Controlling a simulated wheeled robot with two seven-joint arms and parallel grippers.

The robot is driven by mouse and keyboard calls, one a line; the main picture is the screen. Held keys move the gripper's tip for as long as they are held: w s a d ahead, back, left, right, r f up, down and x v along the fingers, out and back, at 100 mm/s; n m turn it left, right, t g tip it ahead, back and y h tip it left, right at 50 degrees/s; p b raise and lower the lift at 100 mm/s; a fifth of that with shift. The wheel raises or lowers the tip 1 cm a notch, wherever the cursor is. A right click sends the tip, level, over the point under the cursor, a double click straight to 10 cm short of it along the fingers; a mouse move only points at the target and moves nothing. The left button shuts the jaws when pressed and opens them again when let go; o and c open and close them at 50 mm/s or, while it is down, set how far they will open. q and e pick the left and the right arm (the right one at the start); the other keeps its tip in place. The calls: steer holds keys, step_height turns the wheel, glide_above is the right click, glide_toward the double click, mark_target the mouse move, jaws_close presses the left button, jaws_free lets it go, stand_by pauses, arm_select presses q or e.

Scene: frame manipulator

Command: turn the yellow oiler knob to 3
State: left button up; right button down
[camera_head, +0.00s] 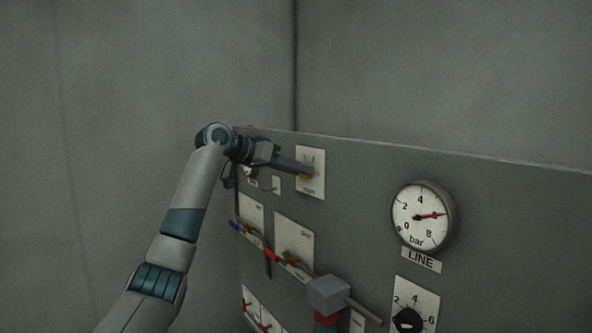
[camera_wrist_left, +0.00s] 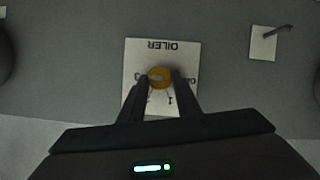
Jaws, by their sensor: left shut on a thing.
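The yellow oiler knob (camera_head: 306,177) sits on a white label plate (camera_head: 312,188) near the top of the grey panel. In the left wrist view the knob (camera_wrist_left: 159,75) is between the two dark fingers of my left gripper (camera_wrist_left: 160,80), under the upside-down word OILER. My left gripper (camera_head: 304,173) reaches in from the left in the head view and is shut on the knob. The fingers cover parts of the scale, and I cannot read which number the knob points to. My right gripper is not in view.
A round bar gauge (camera_head: 422,216) marked LINE is to the right, with a black knob (camera_head: 407,320) below it. A grey block (camera_head: 328,294) with a rod sticks out lower down. Small levers and plates lie below the oiler. A small hook (camera_wrist_left: 275,32) is beside it.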

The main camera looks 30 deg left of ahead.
arm_select(q)
steer(key=shift+f, duration=0.1)
steer(key=o, duration=1.1)
steer(key=shift+c, duration=0.2)
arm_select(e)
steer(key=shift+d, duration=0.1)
arm_select(q)
steer(key=b+v, duration=0.5)
steer(key=v, duration=1.2)
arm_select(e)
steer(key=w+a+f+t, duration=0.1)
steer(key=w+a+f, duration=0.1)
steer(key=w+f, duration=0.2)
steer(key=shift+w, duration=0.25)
arm_select(q)
steer(key=shift+s+a, duration=0.1)
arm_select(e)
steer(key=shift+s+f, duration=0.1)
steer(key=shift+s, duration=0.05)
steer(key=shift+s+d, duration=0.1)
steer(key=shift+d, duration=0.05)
